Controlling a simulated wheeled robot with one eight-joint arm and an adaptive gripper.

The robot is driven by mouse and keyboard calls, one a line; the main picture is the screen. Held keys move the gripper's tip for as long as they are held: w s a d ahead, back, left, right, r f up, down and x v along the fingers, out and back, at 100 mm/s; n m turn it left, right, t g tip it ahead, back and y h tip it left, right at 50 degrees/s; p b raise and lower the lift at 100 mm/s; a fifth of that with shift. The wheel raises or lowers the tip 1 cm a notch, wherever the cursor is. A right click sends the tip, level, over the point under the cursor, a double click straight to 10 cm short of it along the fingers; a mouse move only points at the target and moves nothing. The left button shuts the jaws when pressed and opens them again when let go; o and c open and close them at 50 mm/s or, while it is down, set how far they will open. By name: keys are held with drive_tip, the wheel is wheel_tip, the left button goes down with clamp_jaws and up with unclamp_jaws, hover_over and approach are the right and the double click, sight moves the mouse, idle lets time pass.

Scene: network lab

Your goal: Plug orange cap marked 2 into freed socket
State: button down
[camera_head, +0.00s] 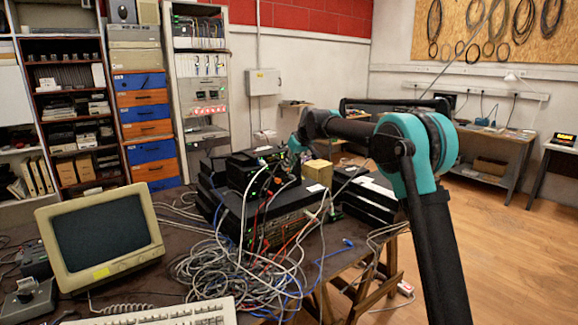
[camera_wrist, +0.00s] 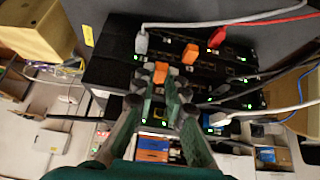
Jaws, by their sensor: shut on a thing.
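In the wrist view my gripper (camera_wrist: 161,76) is shut on an orange cap (camera_wrist: 160,72), held between its fingertips in front of the black rack devices (camera_wrist: 120,68). No number can be read on it, and I cannot tell whether it touches a socket. A second orange cap (camera_wrist: 190,53) sits in the device face just above and to the right. The freed socket cannot be made out.
A grey plug (camera_wrist: 141,43) and a red plug (camera_wrist: 217,37) sit on either side of the second cap. Cables run from the right. A cardboard box (camera_head: 318,172) stands behind the stack. Tangled cables (camera_head: 225,268) lie on the table, beside an old monitor (camera_head: 100,238).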

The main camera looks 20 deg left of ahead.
drive_tip(key=shift+w+a, duration=0.15)
drive_tip(key=shift+a, duration=0.05)
idle(0.4)
drive_tip(key=c, duration=1.5)
unclamp_jaws()
drive_tip(key=shift+r, duration=0.1)
